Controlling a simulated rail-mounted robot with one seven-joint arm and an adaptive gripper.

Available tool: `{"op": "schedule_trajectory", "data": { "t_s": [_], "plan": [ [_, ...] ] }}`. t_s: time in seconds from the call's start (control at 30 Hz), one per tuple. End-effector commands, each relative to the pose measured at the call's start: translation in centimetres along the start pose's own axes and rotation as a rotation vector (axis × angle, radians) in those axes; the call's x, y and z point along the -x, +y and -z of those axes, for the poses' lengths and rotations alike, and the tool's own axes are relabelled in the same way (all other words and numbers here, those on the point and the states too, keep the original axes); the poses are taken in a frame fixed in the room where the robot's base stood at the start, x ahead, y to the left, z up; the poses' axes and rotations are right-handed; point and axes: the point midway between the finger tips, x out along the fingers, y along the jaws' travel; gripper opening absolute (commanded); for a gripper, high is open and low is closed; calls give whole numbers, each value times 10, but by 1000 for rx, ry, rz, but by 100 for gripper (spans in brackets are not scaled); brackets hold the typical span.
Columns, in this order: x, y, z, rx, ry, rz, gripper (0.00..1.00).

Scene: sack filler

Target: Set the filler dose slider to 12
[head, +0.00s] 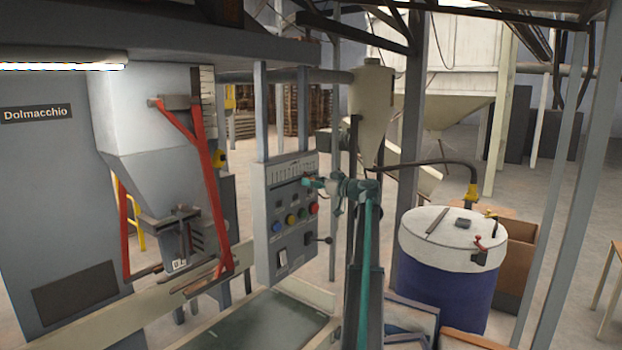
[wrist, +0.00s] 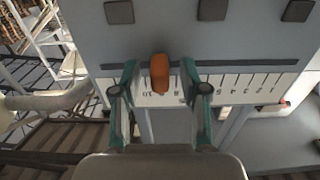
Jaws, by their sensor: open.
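The control panel (head: 268,232) is a grey upright box with a printed scale (head: 285,172) near its top. In the wrist view the dose scale (wrist: 245,84) is a white strip under a dark slot. Its numbers appear upside down and rise from right to left. The orange slider knob (wrist: 160,72) sits in the slot near 9, between the marks that look like 8 and 10. My gripper (wrist: 160,90) is open, with one finger on each side of the knob and a gap on both sides. In the head view my gripper (head: 309,182) is at the panel's upper right. The fingers hide parts of the scale.
Coloured buttons (head: 290,219) and a black lever (head: 320,239) are on the panel below the scale. Dark square parts (wrist: 212,10) show above the slot in the wrist view. A red-framed hopper (head: 150,110) stands left and a blue drum (head: 440,285) right.

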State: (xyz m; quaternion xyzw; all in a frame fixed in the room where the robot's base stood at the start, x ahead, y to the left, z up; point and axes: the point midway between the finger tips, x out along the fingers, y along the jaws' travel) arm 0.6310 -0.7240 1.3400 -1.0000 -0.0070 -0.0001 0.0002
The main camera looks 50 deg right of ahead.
Motion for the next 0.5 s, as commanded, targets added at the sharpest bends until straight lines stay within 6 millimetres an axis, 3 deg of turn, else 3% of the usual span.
{"op": "schedule_trajectory", "data": {
  "t_s": [0.4, 0.5],
  "plan": [
    [-8, 0, 0, 1, 0, 0, 44],
    [-8, 0, 0, 1, 0, 0, 27]
  ]
}}
